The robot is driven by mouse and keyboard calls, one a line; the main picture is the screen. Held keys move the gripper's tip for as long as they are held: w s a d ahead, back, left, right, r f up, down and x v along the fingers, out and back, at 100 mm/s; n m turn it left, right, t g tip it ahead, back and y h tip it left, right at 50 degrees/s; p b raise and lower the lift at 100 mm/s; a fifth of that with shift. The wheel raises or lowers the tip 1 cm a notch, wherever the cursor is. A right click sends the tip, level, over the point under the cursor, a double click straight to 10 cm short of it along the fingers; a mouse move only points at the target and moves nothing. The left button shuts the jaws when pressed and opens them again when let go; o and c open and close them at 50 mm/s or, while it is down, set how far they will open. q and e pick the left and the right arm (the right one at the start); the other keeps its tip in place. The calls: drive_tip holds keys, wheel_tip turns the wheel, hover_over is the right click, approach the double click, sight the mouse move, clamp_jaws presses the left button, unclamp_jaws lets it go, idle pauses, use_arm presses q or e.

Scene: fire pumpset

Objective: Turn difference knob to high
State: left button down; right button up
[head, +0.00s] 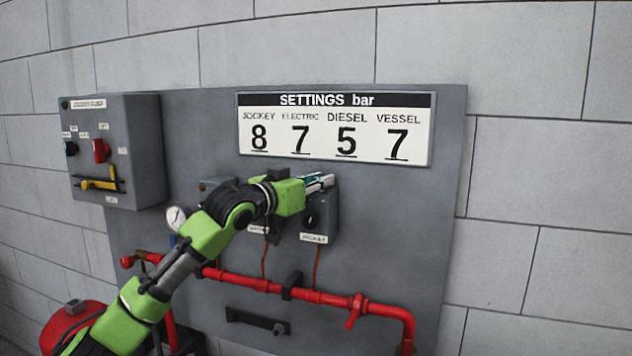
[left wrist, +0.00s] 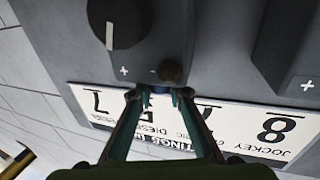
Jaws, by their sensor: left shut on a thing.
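My left gripper (head: 326,182) is at the top of the grey switch box labelled JOCKEY (head: 325,228). In the left wrist view, which is turned upside down, its two teal fingers (left wrist: 158,94) close in at a small brownish knob (left wrist: 172,72) on the box's edge. The gripper is shut on this knob, though the exact contact is partly hidden by the fingertips. A larger black dial (left wrist: 120,22) with a white mark is on the same box, near printed + and - signs. My right gripper is not in view.
A settings sign (head: 335,130) hangs just above the gripper. A red pipe (head: 250,281) with valves runs below the boxes. A control cabinet (head: 135,155) stands out at the left. A second switch box (left wrist: 290,50) is beside the first.

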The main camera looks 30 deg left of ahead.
use_arm(q)
drive_tip(key=c, duration=2.2)
unclamp_jaws()
drive_tip(key=shift+a, duration=0.15)
drive_tip(key=shift+s, duration=0.5)
drive_tip(key=shift+s+a, duration=0.15)
drive_tip(key=shift+s, duration=1.75)
drive_tip(key=shift+s+a, duration=0.15)
drive_tip(key=shift+s, duration=1.7)
drive_tip(key=shift+s+a, duration=0.15)
drive_tip(key=shift+s, duration=1.75)
